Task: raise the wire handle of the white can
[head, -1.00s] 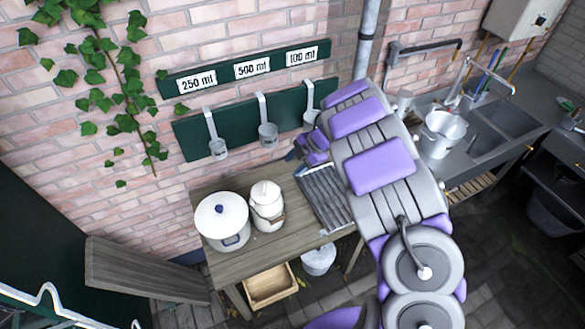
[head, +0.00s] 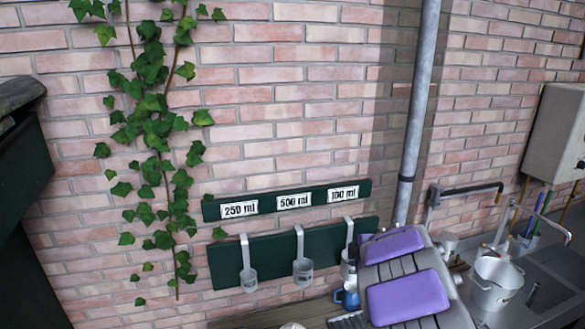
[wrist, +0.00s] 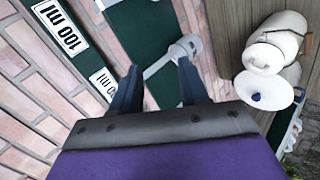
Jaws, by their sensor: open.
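The white can (wrist: 272,43) stands on the wooden table at the upper right of the wrist view. Its wire handle (wrist: 304,44) seems to hang down at its far right side, with a brownish grip; little of it shows. In the head view only a sliver of a white top (head: 292,326) shows at the bottom edge, and I cannot tell the handle there. My gripper (wrist: 158,88) is open and empty, its two dark blue fingers apart. It is clear of the can, which lies to the right of the fingers in the wrist view.
A white lidded pot (wrist: 268,86) with a blue knob stands beside the can. Measuring ladles (head: 302,268) hang from a green board (head: 270,262) on the brick wall, one close beyond my fingers. A metal pot (head: 495,283) stands by the sink at right.

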